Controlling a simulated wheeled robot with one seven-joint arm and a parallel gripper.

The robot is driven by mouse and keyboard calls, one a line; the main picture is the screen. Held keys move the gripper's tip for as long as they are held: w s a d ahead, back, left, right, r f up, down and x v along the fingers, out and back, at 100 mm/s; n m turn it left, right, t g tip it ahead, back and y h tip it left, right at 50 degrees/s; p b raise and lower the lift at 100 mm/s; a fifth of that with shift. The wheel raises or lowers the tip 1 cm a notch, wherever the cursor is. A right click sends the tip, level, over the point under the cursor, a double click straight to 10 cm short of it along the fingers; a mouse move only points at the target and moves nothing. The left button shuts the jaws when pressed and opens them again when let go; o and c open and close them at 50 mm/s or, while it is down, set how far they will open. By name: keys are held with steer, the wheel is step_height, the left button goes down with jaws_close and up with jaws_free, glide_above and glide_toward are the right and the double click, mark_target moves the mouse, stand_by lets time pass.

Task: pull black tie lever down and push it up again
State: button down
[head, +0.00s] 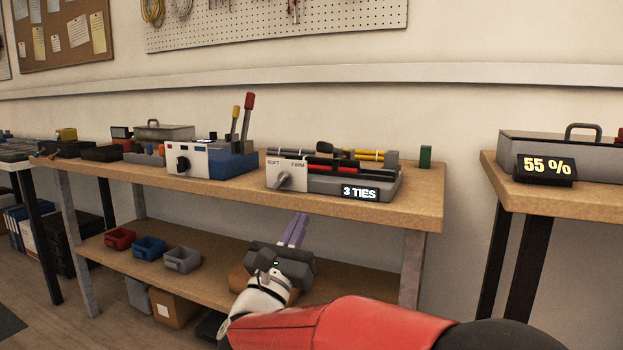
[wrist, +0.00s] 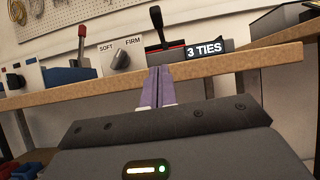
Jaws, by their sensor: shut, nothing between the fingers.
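The tie machine (head: 355,187) stands on the workbench, with a display reading "3 TIES" and a dial marked SOFT and FIRM. Its black lever (wrist: 157,20) stands upright behind the front panel in the wrist view, with a red strip by its base. In the head view the lever's dark knob (head: 324,147) shows beside a yellow bundle. My gripper (head: 297,222) is shut and empty, its purple fingers pointing at the bench. In the wrist view the fingertips (wrist: 160,72) overlap the bench edge below the lever, apart from it.
A blue and white machine (head: 207,160) with red and yellow levers stands to the left. A green block (head: 425,156) stands at the bench's right end. The bench's front edge (head: 390,218) is close to my gripper. Small bins (head: 182,259) sit on the lower shelf.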

mark_target(317, 187)
steer(key=p+x, duration=0.2)
steer(key=x, duration=0.7)
steer(key=shift+w+d+r, duration=0.25)
steer(key=shift+r, duration=0.05)
steer(key=r, duration=0.1)
steer(key=r+p, duration=0.1)
steer(key=shift+w+d+r, duration=0.1)
steer(key=shift+w+r, duration=0.4)
steer(key=shift+r, duration=0.45)
